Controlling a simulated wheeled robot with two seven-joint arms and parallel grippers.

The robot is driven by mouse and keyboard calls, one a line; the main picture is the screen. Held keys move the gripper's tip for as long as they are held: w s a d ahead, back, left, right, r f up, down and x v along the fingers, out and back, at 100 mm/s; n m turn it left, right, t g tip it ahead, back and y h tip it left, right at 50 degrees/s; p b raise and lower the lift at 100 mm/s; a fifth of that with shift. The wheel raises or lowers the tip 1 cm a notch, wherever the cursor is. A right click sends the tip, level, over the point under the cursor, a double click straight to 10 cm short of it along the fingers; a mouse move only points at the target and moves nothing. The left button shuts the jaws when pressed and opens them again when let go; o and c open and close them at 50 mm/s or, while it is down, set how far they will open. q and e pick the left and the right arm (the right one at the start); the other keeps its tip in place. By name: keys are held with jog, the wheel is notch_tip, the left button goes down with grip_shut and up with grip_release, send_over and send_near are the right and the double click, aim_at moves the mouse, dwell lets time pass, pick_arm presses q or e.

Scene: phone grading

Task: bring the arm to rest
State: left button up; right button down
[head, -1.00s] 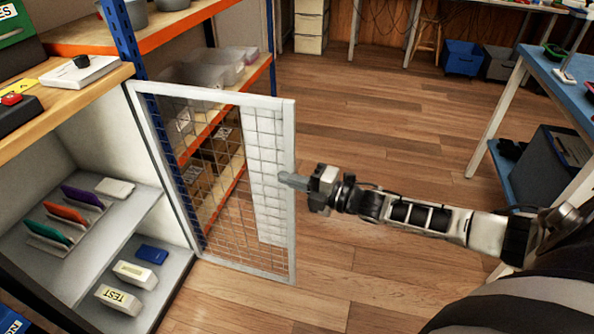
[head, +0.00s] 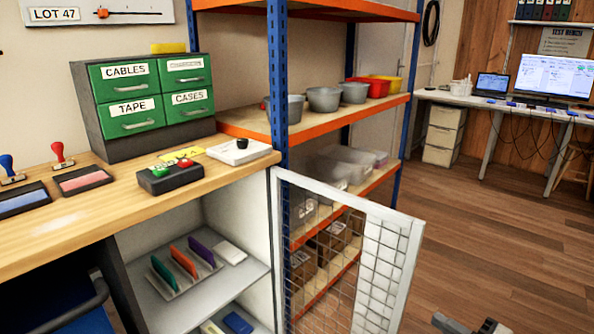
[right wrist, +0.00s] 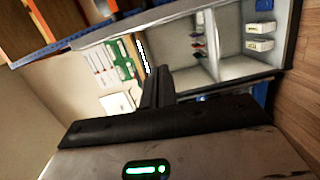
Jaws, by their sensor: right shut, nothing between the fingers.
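My right gripper (head: 462,326) shows only at the bottom edge of the head view, right of the open mesh door (head: 388,262) and apart from it. In the right wrist view its dark fingers (right wrist: 157,88) are together with nothing between them. The cabinet (head: 240,207) under the wooden counter stands open. Coloured phones (head: 183,262) stand in a rack on its upper shelf, with a white box (head: 230,252) beside them. The rest of my right arm is out of the head view. My left gripper is not in view.
The wooden counter (head: 60,235) holds stamps, a button box (head: 171,177) and green drawers (head: 150,98). An orange and blue shelf rack (head: 352,112) stands behind the door. Wooden floor (head: 480,225) is free to the right. A desk with screens stands at the back.

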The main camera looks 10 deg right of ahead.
pick_arm(q)
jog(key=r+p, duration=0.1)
jog(key=p, duration=0.2)
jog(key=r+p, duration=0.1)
jog(key=p, duration=0.2)
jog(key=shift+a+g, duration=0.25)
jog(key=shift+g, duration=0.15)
pick_arm(e)
jog(key=s+a+m+g+h, duration=0.2)
jog(key=s+a+m+h, duration=0.1)
jog(key=s+a+m, duration=0.4)
jog(key=s+a+m+g+h, duration=0.2)
jog(key=s+a+m, duration=0.5)
jog(key=a+m, duration=0.7)
jog(key=shift+s+a+r+m+g+h, duration=0.25)
jog(key=shift+s+a+m+g+h, duration=0.05)
jog(key=shift+s+h, duration=0.1)
